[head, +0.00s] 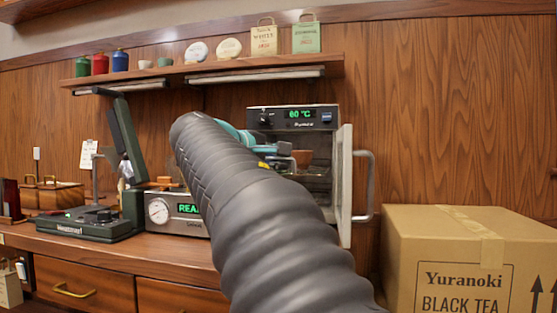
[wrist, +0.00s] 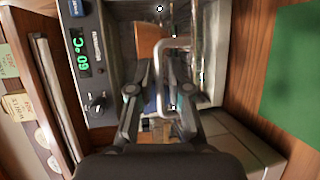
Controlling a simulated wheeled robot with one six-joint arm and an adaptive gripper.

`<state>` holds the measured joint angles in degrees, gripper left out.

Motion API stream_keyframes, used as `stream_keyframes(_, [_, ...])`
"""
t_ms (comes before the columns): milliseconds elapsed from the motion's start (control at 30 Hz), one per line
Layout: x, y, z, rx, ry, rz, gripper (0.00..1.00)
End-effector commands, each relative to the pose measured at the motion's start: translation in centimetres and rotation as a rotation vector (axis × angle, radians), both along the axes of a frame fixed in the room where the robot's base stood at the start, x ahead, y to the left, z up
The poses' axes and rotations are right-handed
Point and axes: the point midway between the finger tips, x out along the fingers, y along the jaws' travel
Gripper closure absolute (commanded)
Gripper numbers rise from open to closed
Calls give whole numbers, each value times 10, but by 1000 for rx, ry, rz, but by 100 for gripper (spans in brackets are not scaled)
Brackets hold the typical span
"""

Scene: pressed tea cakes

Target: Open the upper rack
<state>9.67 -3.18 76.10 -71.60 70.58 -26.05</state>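The heated cabinet (head: 290,113) shows "60 °C" on its front panel, and its display also shows in the wrist view (wrist: 82,55). Its door (head: 343,185) stands open to the right. My gripper (wrist: 160,95) is in front of the cabinet opening. Its two fingers are apart, one on each side of a pale metal handle bar (wrist: 159,75), which looks like a rack handle; I cannot tell whether they touch it. A brown, cup-like thing (head: 302,157) is inside, seen beside my gripper (head: 277,150) in the head view. My arm hides much of the interior and the lower cabinet.
A steel machine (head: 180,225) with a gauge and a green press (head: 85,224) stand on the counter at left. A cardboard box (head: 470,255) is at the right. A shelf (head: 210,70) above holds canisters, tea cakes and bags.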

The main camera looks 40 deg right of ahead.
Motion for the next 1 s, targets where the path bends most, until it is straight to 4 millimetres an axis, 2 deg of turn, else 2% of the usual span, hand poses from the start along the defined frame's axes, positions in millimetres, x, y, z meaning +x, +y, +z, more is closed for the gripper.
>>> stream_keyframes(233, [-4, 19, 4, -1, -1, 4, 82])
stream_keyframes(700, [-24, 95, 19, 1, -2, 5, 82])
stream_keyframes(1000, [-30, 114, 22, 0, 0, 1, 82])
